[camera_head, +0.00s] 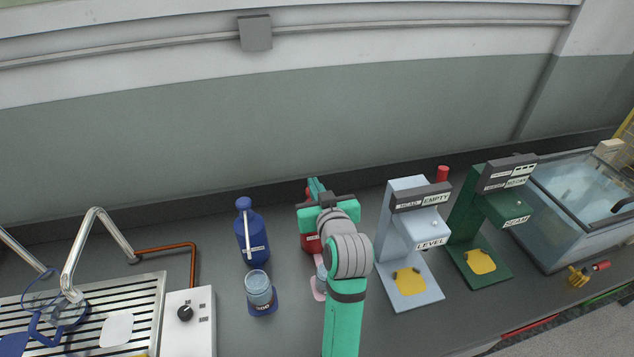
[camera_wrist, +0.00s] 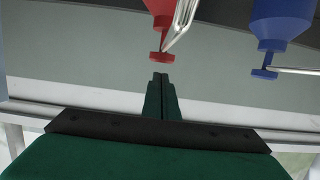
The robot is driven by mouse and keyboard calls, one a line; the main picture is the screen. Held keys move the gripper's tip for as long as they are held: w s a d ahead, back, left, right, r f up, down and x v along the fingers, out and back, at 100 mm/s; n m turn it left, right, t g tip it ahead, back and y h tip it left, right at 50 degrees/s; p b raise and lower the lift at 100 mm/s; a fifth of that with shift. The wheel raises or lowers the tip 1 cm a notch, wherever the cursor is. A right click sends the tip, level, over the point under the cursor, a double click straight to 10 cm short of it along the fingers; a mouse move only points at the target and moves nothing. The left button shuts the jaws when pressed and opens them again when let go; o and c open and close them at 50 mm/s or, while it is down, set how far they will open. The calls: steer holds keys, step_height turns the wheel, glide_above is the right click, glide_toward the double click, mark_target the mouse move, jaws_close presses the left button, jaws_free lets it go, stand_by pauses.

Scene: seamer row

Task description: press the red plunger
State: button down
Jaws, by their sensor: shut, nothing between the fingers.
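The red plunger (camera_wrist: 158,56) shows in the wrist view as a small red disc on a stem, on a red bottle (camera_wrist: 159,7) that appears upside down there. A metal spout or handle crosses beside it. My gripper (camera_wrist: 161,79) is shut and empty, its fingertips just beyond the plunger's disc with a small apparent gap. Contact cannot be confirmed. In the head view, my gripper (camera_head: 315,184) is at the back of the counter, and my arm hides most of the red bottle (camera_head: 309,242).
A blue bottle (camera_head: 252,241) with a blue plunger, also in the wrist view (camera_wrist: 283,18), stands left of the red one. A glass (camera_head: 259,287) stands in front of it. A light-blue machine (camera_head: 407,215) and green machine (camera_head: 466,218) stand right. A pink holder (camera_head: 317,291) is partly hidden.

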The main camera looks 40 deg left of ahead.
steer(key=shift+d+f, duration=0.1)
steer(key=shift+f, duration=0.5)
steer(key=shift+f, duration=0.1)
steer(key=shift+f, duration=1.15)
step_height(320, 180, up, 4)
steer(key=shift+r, duration=0.1)
steer(key=v, duration=1)
steer(key=shift+r, duration=0.15)
